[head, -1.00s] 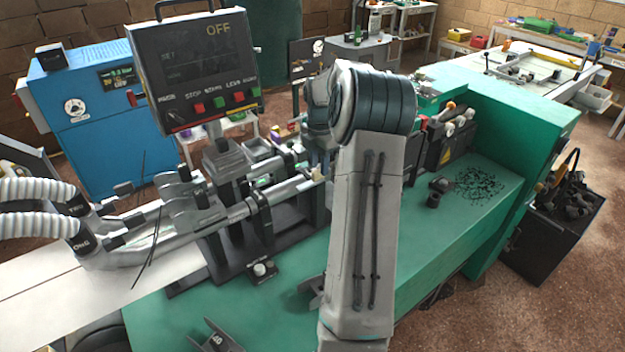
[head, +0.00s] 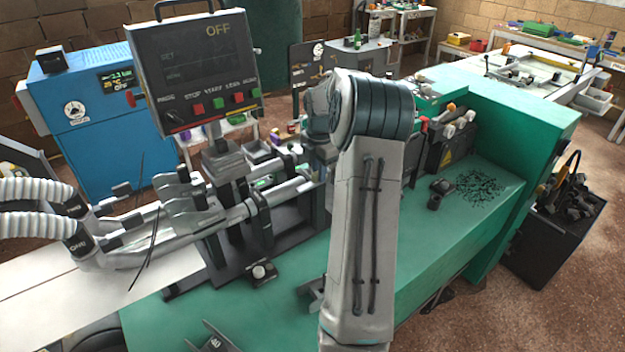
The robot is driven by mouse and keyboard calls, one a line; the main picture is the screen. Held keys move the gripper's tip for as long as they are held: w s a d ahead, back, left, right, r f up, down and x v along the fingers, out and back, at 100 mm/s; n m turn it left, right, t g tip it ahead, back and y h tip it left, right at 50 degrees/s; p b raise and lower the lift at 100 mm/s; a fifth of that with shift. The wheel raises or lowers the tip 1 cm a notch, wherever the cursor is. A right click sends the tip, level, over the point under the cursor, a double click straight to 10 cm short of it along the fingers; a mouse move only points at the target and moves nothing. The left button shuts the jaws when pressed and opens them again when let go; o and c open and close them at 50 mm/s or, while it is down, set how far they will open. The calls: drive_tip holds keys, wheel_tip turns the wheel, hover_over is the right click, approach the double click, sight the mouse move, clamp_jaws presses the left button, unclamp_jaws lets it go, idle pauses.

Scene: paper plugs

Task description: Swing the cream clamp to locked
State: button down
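I cannot make out the cream clamp; the place where a small cream piece showed earlier is now covered by my wrist and gripper. My gripper (head: 319,158) is low over the right end of the rod assembly, mostly hidden behind my own arm. I cannot see its fingertips, whether they are open or shut, or whether they touch anything. The grey rods (head: 245,208) run from the white hoses at left through dark brackets (head: 262,212) toward my gripper.
A control panel (head: 195,70) reading OFF stands behind the rods. The green bench top (head: 300,300) is mostly clear, with dark scraps (head: 478,187) at right. A blue cabinet (head: 95,130) stands at the back left.

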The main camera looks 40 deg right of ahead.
drive_tip(key=m, duration=1.8)
drive_tip(key=c, duration=1.5)
unclamp_jaws()
drive_tip(key=shift+r+p, duration=0.15)
drive_tip(key=shift+p, duration=0.2)
